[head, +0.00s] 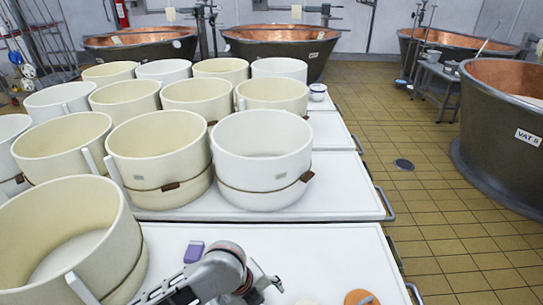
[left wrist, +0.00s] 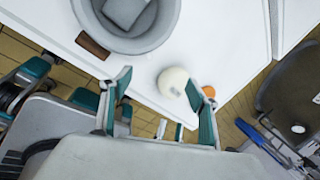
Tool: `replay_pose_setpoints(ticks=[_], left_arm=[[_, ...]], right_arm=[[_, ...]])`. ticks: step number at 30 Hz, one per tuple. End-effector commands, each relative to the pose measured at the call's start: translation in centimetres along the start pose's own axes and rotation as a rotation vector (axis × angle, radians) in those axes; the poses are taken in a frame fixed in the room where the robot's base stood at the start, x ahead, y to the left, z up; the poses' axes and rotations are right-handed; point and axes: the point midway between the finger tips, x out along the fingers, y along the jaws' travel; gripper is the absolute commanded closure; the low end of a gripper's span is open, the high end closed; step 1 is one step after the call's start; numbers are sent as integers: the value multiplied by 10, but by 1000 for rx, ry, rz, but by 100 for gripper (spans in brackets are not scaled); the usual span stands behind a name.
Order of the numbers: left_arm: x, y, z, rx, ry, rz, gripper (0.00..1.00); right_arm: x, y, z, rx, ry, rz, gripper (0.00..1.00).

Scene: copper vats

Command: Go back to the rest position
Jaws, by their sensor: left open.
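My left gripper (head: 272,287) is at the bottom of the head view, over the front white table (head: 330,250). In the left wrist view its two teal fingers stand wide apart, and the gripper (left wrist: 158,80) is open. A pale round thing (left wrist: 173,82) shows between the fingertips, apparently on the table below; nothing is seen gripped. My right gripper is not seen in the head view, and I cannot make it out in the left wrist view.
Several cream and white round moulds (head: 262,160) crowd the tables. A purple block (head: 194,251) and an orange disc (head: 360,297) lie on the front table. Copper vats (head: 283,45) stand behind; another vat (head: 505,115) stands right. The tiled floor (head: 425,215) is open.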

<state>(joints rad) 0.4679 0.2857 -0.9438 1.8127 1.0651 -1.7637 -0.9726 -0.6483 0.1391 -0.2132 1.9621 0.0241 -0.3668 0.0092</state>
Motion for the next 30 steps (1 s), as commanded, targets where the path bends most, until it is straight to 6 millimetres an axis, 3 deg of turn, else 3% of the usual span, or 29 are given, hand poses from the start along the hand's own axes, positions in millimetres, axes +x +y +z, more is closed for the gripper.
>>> replay_pose_setpoints(ticks=[1, 5, 11, 15, 21, 30], left_arm=[[-3, 2, -7, -97, -5, -40, 40], [-16, 12, -2, -362, -56, -134, 40], [-44, 60, 28, -800, -177, -247, 40], [-70, 120, 55, -1101, -307, -307, 40], [-114, 212, 82, -1416, -516, -374, 40], [-175, 309, 94, -1652, -772, -442, 40]], right_arm=[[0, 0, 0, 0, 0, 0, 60], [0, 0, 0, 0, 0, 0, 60], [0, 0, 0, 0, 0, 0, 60], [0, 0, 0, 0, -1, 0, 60], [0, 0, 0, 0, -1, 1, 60], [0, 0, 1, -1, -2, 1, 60]])
